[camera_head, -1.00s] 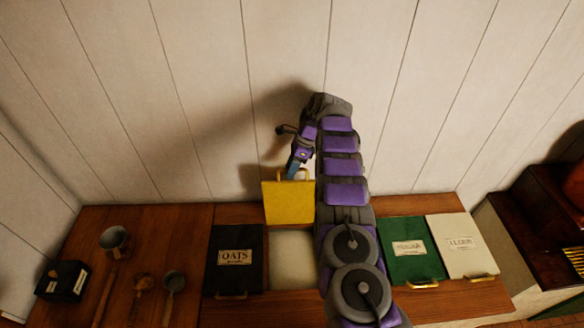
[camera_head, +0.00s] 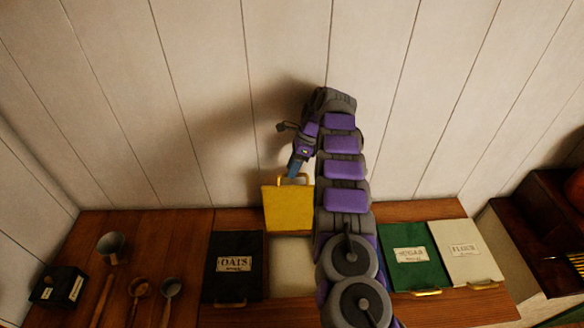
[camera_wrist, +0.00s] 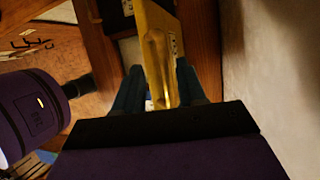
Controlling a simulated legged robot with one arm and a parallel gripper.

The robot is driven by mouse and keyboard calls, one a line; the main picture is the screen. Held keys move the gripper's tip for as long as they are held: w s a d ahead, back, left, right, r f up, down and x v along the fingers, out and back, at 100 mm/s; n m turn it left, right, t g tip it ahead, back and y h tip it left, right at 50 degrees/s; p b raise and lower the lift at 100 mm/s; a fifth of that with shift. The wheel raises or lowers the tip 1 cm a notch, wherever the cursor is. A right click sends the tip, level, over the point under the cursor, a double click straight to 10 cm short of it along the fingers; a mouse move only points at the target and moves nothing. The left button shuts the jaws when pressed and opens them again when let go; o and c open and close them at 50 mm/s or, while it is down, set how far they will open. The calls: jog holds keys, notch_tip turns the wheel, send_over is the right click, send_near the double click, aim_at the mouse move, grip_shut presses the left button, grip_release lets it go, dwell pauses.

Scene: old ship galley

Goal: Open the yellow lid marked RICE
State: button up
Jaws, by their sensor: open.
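The yellow lid (camera_head: 288,208) stands raised and roughly upright at the back of its bin, its handle (camera_head: 292,179) along the top edge. No RICE marking is readable on the side facing the head camera. The pale bin opening (camera_head: 291,281) shows below it, partly hidden by my arm. My gripper (camera_head: 294,172) is at the lid's top edge by the handle. In the wrist view the open fingers of my gripper (camera_wrist: 158,90) lie either side of the yellow lid (camera_wrist: 153,28) and its handle (camera_wrist: 157,65); I cannot tell whether they touch.
A black OATS lid (camera_head: 234,266) is shut to the left. A green lid (camera_head: 413,257) and a white FLOUR lid (camera_head: 464,250) are shut to the right. A metal cup (camera_head: 112,246), ladles and a black box (camera_head: 60,286) lie far left. A plank wall (camera_head: 200,100) stands close behind.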

jog(key=s+b, duration=0.1)
jog(key=s, duration=0.1)
jog(key=shift+s+r+b, duration=0.1)
jog(key=shift+s+b, duration=0.25)
jog(key=s+d+r+b, duration=0.1)
jog(key=s+d+b, duration=0.1)
jog(key=s, duration=1)
jog(key=shift+s, duration=0.2)
jog(key=shift+c, duration=0.5)
